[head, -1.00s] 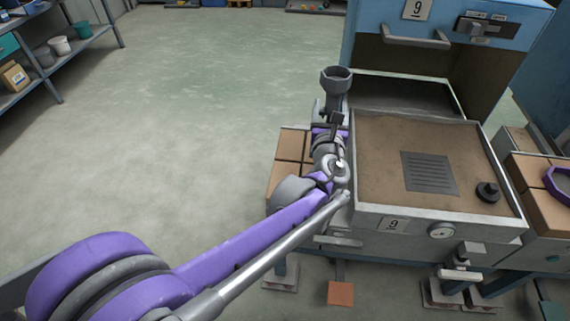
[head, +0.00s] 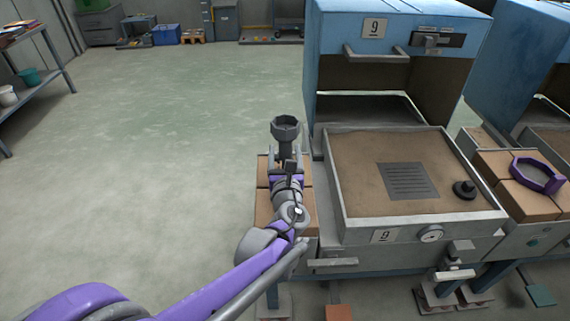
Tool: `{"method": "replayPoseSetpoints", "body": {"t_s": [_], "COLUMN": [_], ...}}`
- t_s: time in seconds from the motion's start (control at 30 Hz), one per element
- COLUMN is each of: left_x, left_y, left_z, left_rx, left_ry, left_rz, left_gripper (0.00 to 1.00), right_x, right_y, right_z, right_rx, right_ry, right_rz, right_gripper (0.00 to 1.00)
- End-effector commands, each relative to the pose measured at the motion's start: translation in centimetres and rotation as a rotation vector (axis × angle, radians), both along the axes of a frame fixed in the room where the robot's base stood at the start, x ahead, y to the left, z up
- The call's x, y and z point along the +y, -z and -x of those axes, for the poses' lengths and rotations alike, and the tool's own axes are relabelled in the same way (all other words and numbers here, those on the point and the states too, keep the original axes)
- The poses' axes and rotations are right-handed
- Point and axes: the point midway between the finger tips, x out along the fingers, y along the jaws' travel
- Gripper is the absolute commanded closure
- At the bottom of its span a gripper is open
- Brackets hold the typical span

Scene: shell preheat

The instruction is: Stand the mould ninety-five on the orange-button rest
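My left gripper (head: 287,165) is at the end of the purple and grey arm. It appears shut on the stem of a dark grey cup-shaped mould (head: 286,126), which is upright with its open mouth up. The mould shows in front of the far end of a brick-topped rest (head: 263,208), left of the sand tray. I cannot tell its height above the bricks. No number is readable on the mould. My arm covers much of this rest, and no orange button shows on it. My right gripper is not in view.
The blue furnace (head: 390,20) marked 9 stands open behind a sand tray (head: 335,190) with a dark grille and a black knob. At right, another brick rest (head: 525,203) with a teal button holds a purple ring (head: 540,175). An orange-brown pad (head: 338,313) is on the floor. Open floor lies left.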

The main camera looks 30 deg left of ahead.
Motion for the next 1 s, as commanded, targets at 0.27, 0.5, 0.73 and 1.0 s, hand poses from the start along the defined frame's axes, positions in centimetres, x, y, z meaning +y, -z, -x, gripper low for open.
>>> {"method": "replayPoseSetpoints", "body": {"t_s": [0.27,0.5,0.73,1.0], "left_x": [0.0,0.0,0.0,0.0], "left_y": [3.1,3.1,3.3,3.2], "left_z": [0.0,0.0,0.0,0.0], "left_rx": [0.000,0.000,0.000,0.000], "left_ry": [0.000,0.000,0.000,0.000], "left_rz": [0.000,0.000,0.000,0.000], "left_gripper": [1.00,1.00,0.04,0.00], "right_x": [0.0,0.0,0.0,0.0], "right_y": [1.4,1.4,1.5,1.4], "right_z": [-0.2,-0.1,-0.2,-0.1], "right_rx": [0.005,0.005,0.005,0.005], "right_ry": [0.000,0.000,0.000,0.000], "right_rz": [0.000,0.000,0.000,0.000], "right_gripper": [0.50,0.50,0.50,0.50]}}
